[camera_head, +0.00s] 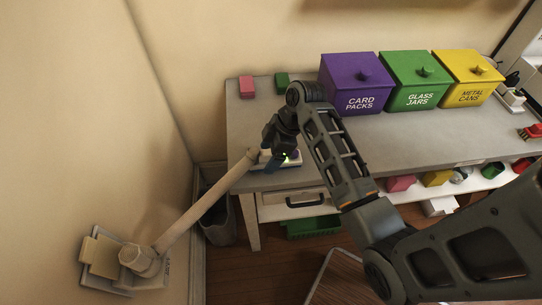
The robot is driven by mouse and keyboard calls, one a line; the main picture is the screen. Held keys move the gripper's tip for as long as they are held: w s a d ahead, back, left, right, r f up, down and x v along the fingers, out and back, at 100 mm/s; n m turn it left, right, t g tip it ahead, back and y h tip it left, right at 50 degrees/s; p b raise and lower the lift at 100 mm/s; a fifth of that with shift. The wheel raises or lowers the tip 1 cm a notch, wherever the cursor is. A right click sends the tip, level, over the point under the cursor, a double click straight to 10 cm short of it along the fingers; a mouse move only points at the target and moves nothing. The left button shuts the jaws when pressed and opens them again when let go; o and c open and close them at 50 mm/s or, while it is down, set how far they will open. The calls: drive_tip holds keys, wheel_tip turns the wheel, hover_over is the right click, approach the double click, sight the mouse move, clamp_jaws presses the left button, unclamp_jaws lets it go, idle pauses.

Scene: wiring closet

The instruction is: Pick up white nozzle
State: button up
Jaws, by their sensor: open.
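My gripper (275,161) points down over the near left corner of the grey table, with its dark fingers largely seen from behind. It is open. A pale, flat piece (294,161) lies on the table right at the fingers and is partly hidden by them. It may be the white nozzle, but it is too small and covered to be sure. I cannot tell whether the fingers touch it. A long beige tube (205,201) slopes from a wall fitting up to the table corner, ending beside my gripper.
Purple (352,84), green (415,82) and yellow (468,79) lidded bins stand at the table's back. A pink block (246,87) and a green block (282,83) sit back left. A drawer handle (304,201) and grey bin (219,222) are below. The table's middle (400,139) is clear.

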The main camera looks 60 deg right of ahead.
drive_tip(key=shift+w+a+f, duration=0.15)
drive_tip(key=shift+w+f, duration=0.05)
drive_tip(key=shift+f, duration=0.5)
drive_tip(key=shift+c, duration=0.2)
drive_tip(key=c, duration=1.2)
